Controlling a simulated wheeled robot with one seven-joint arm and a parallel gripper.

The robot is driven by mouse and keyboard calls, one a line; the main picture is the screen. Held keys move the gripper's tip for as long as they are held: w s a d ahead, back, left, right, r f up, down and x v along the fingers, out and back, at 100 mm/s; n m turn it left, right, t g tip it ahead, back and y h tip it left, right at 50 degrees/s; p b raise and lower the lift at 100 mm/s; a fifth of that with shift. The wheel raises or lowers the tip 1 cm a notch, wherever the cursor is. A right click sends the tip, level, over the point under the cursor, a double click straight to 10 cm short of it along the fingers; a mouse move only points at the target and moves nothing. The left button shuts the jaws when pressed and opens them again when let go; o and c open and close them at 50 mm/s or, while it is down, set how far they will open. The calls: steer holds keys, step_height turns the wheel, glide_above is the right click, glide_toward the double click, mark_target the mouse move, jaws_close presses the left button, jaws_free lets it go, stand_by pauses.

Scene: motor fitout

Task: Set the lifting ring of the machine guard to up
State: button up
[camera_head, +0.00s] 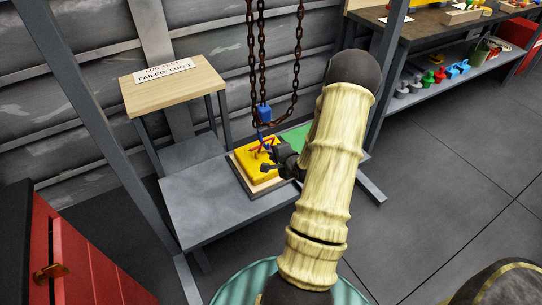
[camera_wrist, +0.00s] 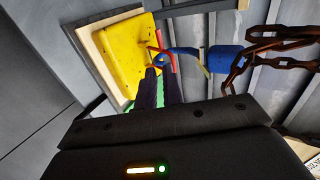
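The machine guard (camera_head: 256,168) is a yellow block on a pale wooden board on the grey bench. It also shows in the wrist view (camera_wrist: 128,45). Its red lifting ring (camera_wrist: 154,48) shows as thin red bars beside the blue hook (camera_wrist: 184,52). The ring looks raised off the yellow face, but its exact angle is unclear. The hook hangs from a blue block (camera_head: 264,113) on a rusty chain. My gripper (camera_head: 274,155) is right at the ring. Its dark fingers (camera_wrist: 160,76) are close together, with their tips at the ring and hook; whether they grip anything is unclear.
The rusty chain (camera_head: 262,65) hangs above the guard in a loop. A green area (camera_head: 297,136) lies behind my arm on the bench (camera_head: 205,205). A small wooden-topped stand (camera_head: 170,90) with a lug-test sign is at left. The bench's left part is clear.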

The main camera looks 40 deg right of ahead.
steer(key=f+t+b, duration=0.1)
steer(key=f, duration=0.2)
steer(key=w+f+n+t+b, duration=0.1)
steer(key=f+b, duration=0.1)
steer(key=f, duration=0.1)
steer(key=f+t+y+b, duration=0.1)
steer(key=f+t, duration=0.1)
steer(key=f, duration=0.1)
steer(key=shift+w+a+f+b, duration=0.1)
steer(key=shift+w+a+b, duration=0.1)
steer(key=shift+b, duration=0.1)
jaws_close()
steer(key=s+f+m+t+h+b, duration=0.1)
steer(key=s+f+t+h+b, duration=0.2)
steer(key=f+t+b, duration=0.2)
steer(key=shift+s+f+t, duration=0.3)
steer(key=shift+f+t, duration=0.35)
steer(key=shift+t, duration=0.15)
steer(key=shift+a, duration=0.1)
steer(key=b+x, duration=0.3)
steer(key=x, duration=1.1)
